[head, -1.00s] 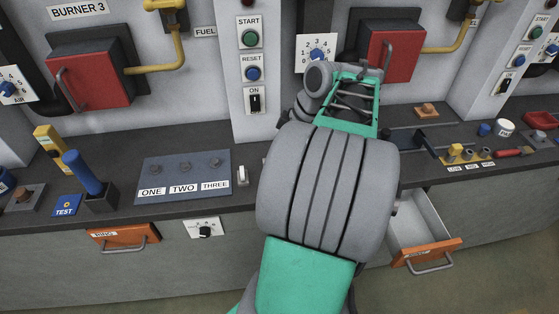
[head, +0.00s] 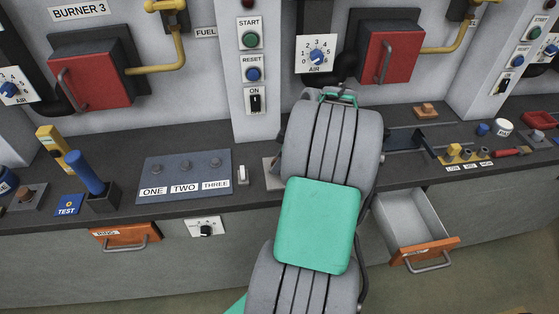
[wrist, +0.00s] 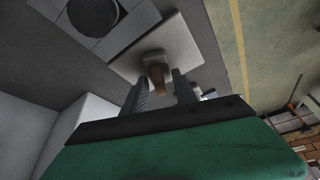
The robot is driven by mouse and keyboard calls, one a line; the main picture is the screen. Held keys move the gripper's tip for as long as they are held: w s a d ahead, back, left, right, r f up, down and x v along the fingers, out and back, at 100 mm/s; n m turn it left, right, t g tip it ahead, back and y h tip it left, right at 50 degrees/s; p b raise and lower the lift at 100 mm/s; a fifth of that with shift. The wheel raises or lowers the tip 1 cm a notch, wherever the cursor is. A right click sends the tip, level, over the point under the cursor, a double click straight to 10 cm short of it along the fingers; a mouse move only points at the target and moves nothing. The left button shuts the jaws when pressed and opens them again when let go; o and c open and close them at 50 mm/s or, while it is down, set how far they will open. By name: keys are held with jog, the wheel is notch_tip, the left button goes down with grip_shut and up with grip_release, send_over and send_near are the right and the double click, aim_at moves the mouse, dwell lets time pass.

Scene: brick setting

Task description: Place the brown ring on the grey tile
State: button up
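In the wrist view, a small brown piece (wrist: 159,78) shows between the two fingers of my gripper (wrist: 161,88). Its ring shape cannot be made out from this angle. The fingers stand apart on either side of it, and I cannot tell whether they touch it. A light grey square tile (wrist: 185,45) lies behind the piece, and I cannot tell whether the two touch. In the head view, my arm hides the gripper and the brown piece. Only a left strip of a grey plate (head: 271,175) shows beside the arm on the counter.
A blue panel (head: 160,180) marked ONE, TWO, THREE and a white switch (head: 242,174) stand left of my arm. An open drawer (head: 418,222) juts out at the right below the counter. Red burner boxes (head: 392,48) line the wall.

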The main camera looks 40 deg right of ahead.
jog(key=o, duration=0.3)
jog(key=shift+r, duration=0.1)
jog(key=shift+r+p, duration=0.25)
jog(key=shift+p, duration=0.05)
jog(key=v, duration=1.2)
jog(key=w+a+r+m+h, duration=0.1)
jog(key=w+a+m, duration=0.15)
jog(key=a, duration=0.75)
jog(key=w+a+m, duration=0.1)
jog(key=w+a, duration=0.2)
jog(key=a, duration=0.7)
jog(key=s+a+f+m, duration=0.1)
jog(key=s+a, duration=0.1)
jog(key=a, duration=0.1)
jog(key=s+a+m+h, duration=0.1)
jog(key=s+a, duration=0.1)
jog(key=a, duration=0.1)
jog(key=s+a+f+m, duration=0.1)
jog(key=s+a, duration=0.2)
jog(key=a, duration=0.1)
jog(key=shift+f, duration=0.4)
